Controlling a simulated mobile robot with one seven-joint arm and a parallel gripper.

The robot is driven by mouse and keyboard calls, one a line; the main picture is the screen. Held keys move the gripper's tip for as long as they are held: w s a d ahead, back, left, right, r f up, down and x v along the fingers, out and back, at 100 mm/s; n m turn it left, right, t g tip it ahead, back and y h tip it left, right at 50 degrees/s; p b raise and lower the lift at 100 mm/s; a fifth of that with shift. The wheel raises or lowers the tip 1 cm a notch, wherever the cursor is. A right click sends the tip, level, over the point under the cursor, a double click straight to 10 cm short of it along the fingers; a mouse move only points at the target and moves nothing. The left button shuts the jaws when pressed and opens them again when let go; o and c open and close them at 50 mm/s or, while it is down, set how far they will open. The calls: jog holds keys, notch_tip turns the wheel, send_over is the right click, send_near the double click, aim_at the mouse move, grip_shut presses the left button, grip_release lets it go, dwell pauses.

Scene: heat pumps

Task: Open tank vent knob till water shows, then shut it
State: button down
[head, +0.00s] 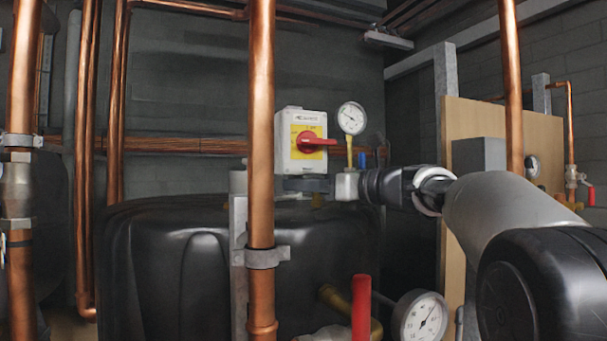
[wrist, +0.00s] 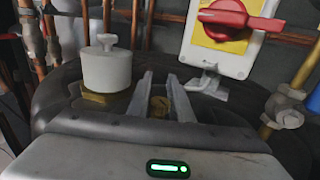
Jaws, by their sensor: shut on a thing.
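The black tank (head: 170,255) fills the lower middle of the head view; its dark top (wrist: 65,125) lies under my fingers in the wrist view. A small brass-coloured knob (wrist: 160,106) sits on the tank top between my fingertips. My gripper (wrist: 163,88) is shut on this knob, one grey finger on each side. In the head view my arm reaches in from the right, below the dial gauge. The knob is small and partly covered by the fingers, so I cannot tell how far it is turned or whether water shows at it.
A white switch box (head: 302,140) with a red handle stands behind the gripper. A dial gauge (head: 352,118) on a brass stem is close to its right. A white capped cylinder (wrist: 108,68) stands left of the fingers. A vertical copper pipe (head: 261,130) crosses in front of the tank.

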jog(key=shift+s+n+g+y+p, duration=0.15)
jog(key=shift+n+g+y+p, duration=0.4)
jog(key=shift+g+p, duration=0.2)
jog(key=shift+a, duration=0.1)
jog(key=c, duration=1.6)
grip_release()
jog(key=b+v, duration=0.1)
jog(key=v, duration=1.6)
jog(key=shift+s+r, duration=0.1)
jog(key=shift+r, duration=0.05)
